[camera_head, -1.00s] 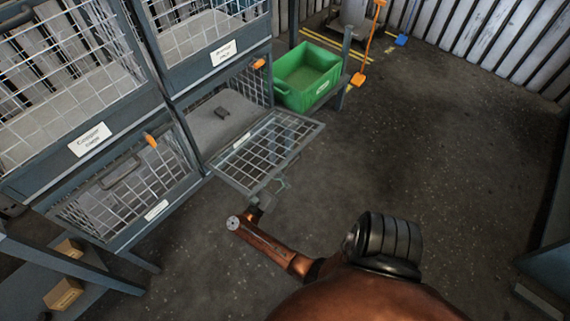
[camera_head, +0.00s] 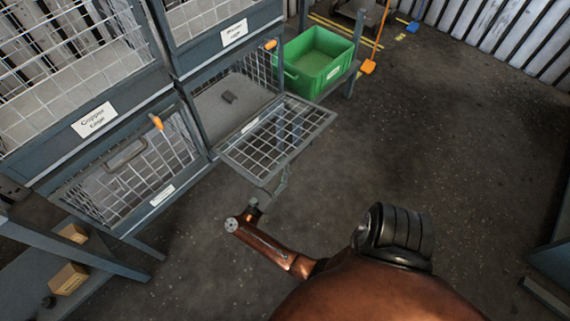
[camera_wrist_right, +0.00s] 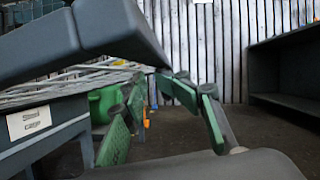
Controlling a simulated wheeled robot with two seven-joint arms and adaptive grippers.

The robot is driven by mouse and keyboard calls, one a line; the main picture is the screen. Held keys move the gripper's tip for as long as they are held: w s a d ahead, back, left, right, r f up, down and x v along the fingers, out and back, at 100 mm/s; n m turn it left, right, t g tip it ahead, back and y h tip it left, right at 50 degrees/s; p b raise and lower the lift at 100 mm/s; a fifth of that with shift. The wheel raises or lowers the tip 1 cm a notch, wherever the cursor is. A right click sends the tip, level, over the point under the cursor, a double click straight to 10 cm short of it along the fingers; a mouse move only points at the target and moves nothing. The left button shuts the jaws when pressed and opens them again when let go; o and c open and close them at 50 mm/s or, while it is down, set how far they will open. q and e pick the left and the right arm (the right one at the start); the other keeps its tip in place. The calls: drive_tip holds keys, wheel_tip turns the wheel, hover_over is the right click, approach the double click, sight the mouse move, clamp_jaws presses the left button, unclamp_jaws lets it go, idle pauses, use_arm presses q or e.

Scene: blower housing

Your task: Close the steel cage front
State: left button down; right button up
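The steel cage front (camera_head: 290,133) is a wire-mesh panel in a grey frame. It is swung down and juts out roughly level from the lower right cage, whose opening shows. In the right wrist view its mesh (camera_wrist_right: 75,84) and its "Steel cage" label (camera_wrist_right: 30,119) are at the left. My right gripper (camera_head: 277,184) is at or just below the panel's outer edge in the head view, partly hidden by it. In the wrist view its green-padded fingers (camera_wrist_right: 155,100) are apart with nothing seen between them. Contact with the panel is unclear. My left gripper is out of view.
A green bin (camera_head: 319,61) stands just right of the cage. The closed copper cage front (camera_head: 130,172) is at the left. An orange-handled tool (camera_head: 368,66) stands behind. Floor to the right is clear.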

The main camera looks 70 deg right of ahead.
idle(0.5)
drive_tip(key=v, duration=1.2)
drive_tip(key=shift+c, duration=0.5)
